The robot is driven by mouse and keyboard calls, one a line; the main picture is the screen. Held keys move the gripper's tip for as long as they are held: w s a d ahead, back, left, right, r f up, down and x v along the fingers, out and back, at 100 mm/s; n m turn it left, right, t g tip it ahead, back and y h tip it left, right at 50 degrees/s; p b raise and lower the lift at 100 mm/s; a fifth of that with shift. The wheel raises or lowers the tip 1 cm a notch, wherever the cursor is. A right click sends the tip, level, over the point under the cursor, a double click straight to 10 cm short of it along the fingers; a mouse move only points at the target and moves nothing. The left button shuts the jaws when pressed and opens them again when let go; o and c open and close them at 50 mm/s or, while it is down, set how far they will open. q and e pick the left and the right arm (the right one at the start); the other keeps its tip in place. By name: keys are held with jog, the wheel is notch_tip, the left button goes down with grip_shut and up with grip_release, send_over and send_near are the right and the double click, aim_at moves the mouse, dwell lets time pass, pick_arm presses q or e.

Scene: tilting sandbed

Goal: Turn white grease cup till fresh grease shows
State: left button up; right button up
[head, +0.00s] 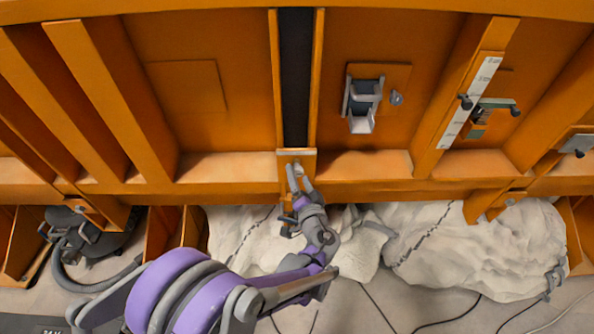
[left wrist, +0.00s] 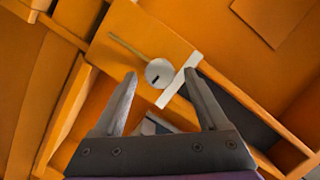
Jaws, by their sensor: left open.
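The white grease cup (left wrist: 158,71) is a round pale disc with a dark slot, on an orange plate in the left wrist view. My left gripper (left wrist: 161,76) is open, one fingertip to each side of the cup in that picture. I cannot tell whether either finger touches it. In the head view my left gripper (head: 299,177) is at the small orange plate (head: 297,153) under the dark vertical strip, and the cup cannot be made out there. A pale bar (left wrist: 180,88) lies right of the cup, close to the right fingertip. My right gripper is not in view.
Orange ribs and ledges surround the plate. A grey latch-like fitting (head: 362,104) and a white scale (head: 470,103) are to the right. White lumpy sacks (head: 470,250) and thin cables lie below; a dark hose device (head: 88,235) is at lower left.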

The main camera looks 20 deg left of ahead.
pick_arm(q)
jog(key=shift+x, duration=1.3)
grip_shut()
